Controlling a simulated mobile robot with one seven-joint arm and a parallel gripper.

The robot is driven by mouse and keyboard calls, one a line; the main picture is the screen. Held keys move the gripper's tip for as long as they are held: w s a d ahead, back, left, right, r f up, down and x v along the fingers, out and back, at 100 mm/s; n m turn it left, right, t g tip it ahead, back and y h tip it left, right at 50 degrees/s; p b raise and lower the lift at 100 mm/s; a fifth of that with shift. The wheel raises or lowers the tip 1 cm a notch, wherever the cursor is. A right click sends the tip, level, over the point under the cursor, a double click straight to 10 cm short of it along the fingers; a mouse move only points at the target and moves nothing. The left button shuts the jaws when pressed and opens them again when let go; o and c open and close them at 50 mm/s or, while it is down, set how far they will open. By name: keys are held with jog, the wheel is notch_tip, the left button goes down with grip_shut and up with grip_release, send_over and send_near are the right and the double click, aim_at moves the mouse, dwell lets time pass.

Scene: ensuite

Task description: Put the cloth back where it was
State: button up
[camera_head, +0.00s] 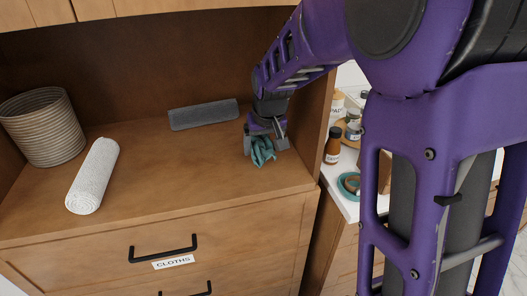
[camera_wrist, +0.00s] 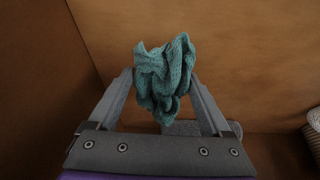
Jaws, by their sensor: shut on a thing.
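A crumpled teal cloth (camera_head: 263,152) is held in my gripper (camera_head: 265,145), low over the right part of the wooden cabinet top (camera_head: 190,190). In the wrist view the cloth (camera_wrist: 166,75) bunches up between the two grey fingers of my gripper (camera_wrist: 165,90), which are shut on it. I cannot tell whether the cloth touches the cabinet top. The drawer below, labelled CLOTHS (camera_head: 173,262), is shut and has a black handle (camera_head: 162,250).
A rolled white towel (camera_head: 94,176) and a ribbed basket (camera_head: 42,127) are at the left. A white counter at right holds a brown bottle (camera_head: 333,145) and a teal ring-shaped item (camera_head: 349,184). The cabinet top's middle is clear.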

jog(key=shift+f, duration=0.8)
jog(key=shift+d+f, duration=0.15)
jog(key=shift+d, duration=0.05)
jog(key=shift+f, duration=0.1)
jog(key=o, duration=1.1)
